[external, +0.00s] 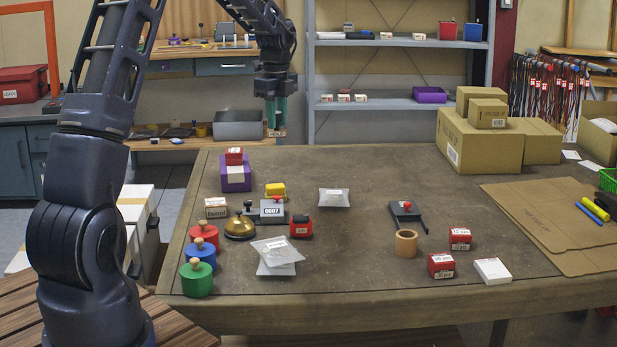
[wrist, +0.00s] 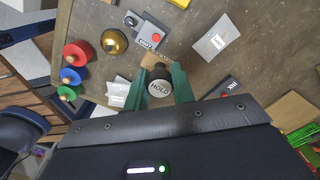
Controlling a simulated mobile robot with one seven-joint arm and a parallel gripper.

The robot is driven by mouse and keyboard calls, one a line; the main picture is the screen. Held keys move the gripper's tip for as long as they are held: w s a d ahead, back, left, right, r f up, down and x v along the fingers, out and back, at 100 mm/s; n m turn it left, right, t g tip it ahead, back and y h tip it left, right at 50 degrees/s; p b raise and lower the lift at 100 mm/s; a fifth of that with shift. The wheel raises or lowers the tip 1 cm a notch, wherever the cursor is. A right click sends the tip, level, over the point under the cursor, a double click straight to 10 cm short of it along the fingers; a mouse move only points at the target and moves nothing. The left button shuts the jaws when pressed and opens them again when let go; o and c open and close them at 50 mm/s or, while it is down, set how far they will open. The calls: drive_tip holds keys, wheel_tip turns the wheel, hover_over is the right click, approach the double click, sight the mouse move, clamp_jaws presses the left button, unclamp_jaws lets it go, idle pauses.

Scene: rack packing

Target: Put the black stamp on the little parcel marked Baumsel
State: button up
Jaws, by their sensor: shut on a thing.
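My gripper (external: 277,115) is high above the far left edge of the table in the external view. Small pale parcels lie on the table: a grey pouch (external: 334,198) in the middle, also in the wrist view (wrist: 213,42), and overlapping pouches (external: 277,252) near the front. I cannot read the name Baumsel on any of them.
A gold bell (external: 240,226), a 0007 numbering device (external: 272,211), and red, blue and green knobbed pots (external: 197,281) crowd the table's left. A tape roll (external: 405,243) and red boxes (external: 441,265) are right of centre. Cartons (external: 480,141) stand at the back right.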

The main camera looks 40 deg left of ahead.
drive_tip(key=s+a+r, duration=0.2)
drive_tip(key=s+a, duration=0.8)
drive_tip(key=a, duration=0.2)
hover_over(215, 201)
wheel_tip(215, 201, down, 20)
drive_tip(key=shift+d+r, duration=0.15)
drive_tip(key=o, duration=1)
drive_tip(key=shift+c, duration=0.2)
wheel_tip(215, 201, up, 12)
drive_tip(key=shift+s+r, duration=0.1)
